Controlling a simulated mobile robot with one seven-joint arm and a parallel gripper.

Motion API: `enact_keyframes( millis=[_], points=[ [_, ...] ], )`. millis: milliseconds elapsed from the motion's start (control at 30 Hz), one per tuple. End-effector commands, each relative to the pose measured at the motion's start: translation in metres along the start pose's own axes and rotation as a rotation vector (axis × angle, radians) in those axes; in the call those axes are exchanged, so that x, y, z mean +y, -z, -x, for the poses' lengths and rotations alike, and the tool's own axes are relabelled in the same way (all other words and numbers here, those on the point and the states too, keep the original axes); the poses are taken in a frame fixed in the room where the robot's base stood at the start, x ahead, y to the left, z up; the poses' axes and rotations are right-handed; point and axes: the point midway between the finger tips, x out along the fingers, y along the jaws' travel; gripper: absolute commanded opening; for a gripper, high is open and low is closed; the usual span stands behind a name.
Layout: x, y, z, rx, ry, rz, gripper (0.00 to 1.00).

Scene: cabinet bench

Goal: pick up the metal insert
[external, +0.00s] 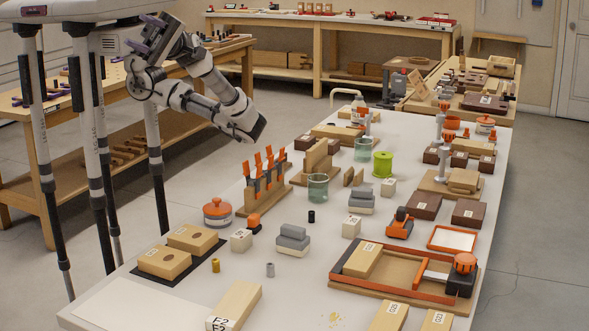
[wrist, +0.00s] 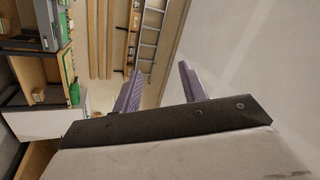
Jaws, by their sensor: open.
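Three small upright cylinders stand apart on the white bench: a grey metallic one (external: 270,269), a brass-coloured one (external: 216,265) and a black one (external: 311,216). The grey or the brass one may be the metal insert; I cannot tell which. My gripper (external: 147,33) is high at the upper left, well away from the cylinders. Its purple fingers are spread apart and empty in the wrist view (wrist: 160,68). No cylinder shows in the wrist view.
Wooden blocks (external: 190,239), an orange-lidded jar (external: 217,212), a rack with orange clamps (external: 265,180), grey-and-white stacked blocks (external: 293,241) and a framed wooden tray (external: 405,299) surround the cylinders. A white sheet (external: 140,308) leaves clear room at front left.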

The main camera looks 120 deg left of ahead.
Motion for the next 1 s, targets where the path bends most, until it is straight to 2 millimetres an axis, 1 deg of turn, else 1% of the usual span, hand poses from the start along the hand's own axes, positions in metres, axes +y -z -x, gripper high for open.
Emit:
enact_keyframes(
  millis=[33,67,100,167,200,267,300,367,400,433,467,500,533,600,700,800,867,967,1000],
  points=[
    [0.037,-0.019,-0.022,-0.076,-0.115,-0.001,0.42],
    [0.058,-0.039,-0.032,-0.143,-0.187,0.013,0.42],
    [0.081,-0.066,-0.037,-0.237,-0.268,0.044,0.42],
    [0.109,-0.107,-0.037,-0.381,-0.374,0.1,0.42],
    [0.126,-0.133,-0.032,-0.478,-0.44,0.142,0.42],
    [0.15,-0.168,-0.02,-0.622,-0.532,0.206,0.42],
    [0.165,-0.19,-0.009,-0.72,-0.593,0.249,0.42],
    [0.185,-0.217,0.011,-0.864,-0.68,0.312,0.42],
    [0.196,-0.234,0.026,-0.961,-0.735,0.355,0.42],
    [0.204,-0.244,0.038,-1.032,-0.777,0.384,0.42],
    [0.211,-0.252,0.049,-1.101,-0.817,0.413,0.42],
    [0.218,-0.261,0.065,-1.189,-0.867,0.449,0.42],
    [0.223,-0.266,0.076,-1.251,-0.902,0.474,0.42],
    [0.23,-0.275,0.1,-1.381,-0.974,0.523,0.42],
    [0.233,-0.278,0.125,-1.516,-1.051,0.573,0.42],
    [0.233,-0.278,0.139,-1.596,-1.097,0.6,0.42],
    [0.234,-0.279,0.143,-1.62,-1.111,0.609,0.42],
    [0.241,-0.283,0.149,-1.633,-1.119,0.613,0.42],
    [0.246,-0.286,0.152,-1.633,-1.12,0.613,0.42]
  ],
)
